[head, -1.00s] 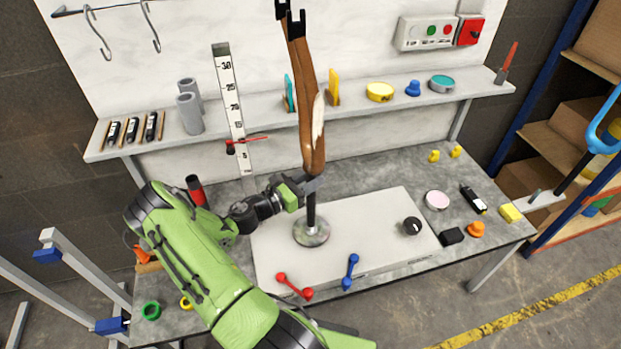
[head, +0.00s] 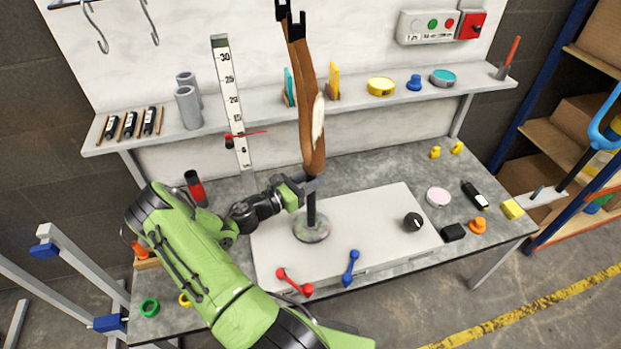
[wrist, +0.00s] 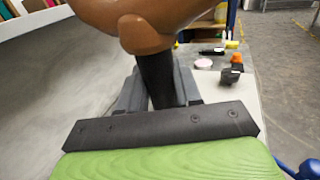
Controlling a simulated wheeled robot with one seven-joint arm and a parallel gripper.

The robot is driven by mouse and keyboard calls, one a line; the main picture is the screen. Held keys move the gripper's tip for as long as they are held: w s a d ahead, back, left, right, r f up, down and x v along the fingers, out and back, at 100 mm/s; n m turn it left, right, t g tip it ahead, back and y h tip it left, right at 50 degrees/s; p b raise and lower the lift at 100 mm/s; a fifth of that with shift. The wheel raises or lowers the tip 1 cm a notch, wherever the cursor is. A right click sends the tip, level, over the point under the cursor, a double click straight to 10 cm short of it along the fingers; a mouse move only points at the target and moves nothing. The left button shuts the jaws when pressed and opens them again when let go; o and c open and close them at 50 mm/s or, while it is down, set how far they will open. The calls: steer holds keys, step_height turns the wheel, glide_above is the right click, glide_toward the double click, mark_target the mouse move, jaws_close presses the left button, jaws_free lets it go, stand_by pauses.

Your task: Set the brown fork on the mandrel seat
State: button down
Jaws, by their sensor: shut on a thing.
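The brown fork (head: 312,120) stands nearly upright with its black ends up, leaning a little left towards the top. It has a white patch on one side and a black lower tube (wrist: 157,80). My gripper (head: 312,184) is shut on that tube just below the brown crown. The mandrel seat (head: 311,231) is a round grey metal base on the pale plate. The tube's lower end is in line with the seat in the head view; I cannot tell whether it touches or enters it. In the wrist view the crown and the jaws hide the seat.
The pale plate (head: 390,240) carries a black knob (head: 412,222), with red (head: 294,283) and blue (head: 350,268) handles at its front. A measuring scale (head: 232,100) stands behind left. A shelf (head: 350,105) with tins and tubes runs behind the fork. The plate's right half is mostly clear.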

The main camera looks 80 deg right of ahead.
steer(key=shift+f+b, duration=0.3)
steer(key=shift+f, duration=0.1)
steer(key=c, duration=0.8)
jaws_free()
steer(key=shift+o, duration=0.5)
steer(key=shift+f, duration=0.1)
steer(key=shift+a, duration=0.1)
steer(key=p+v, duration=0.1)
steer(key=v, duration=1.4)
steer(key=shift+w+a+p, duration=0.2)
steer(key=shift+a+p, duration=0.05)
steer(key=shift+p, duration=0.15)
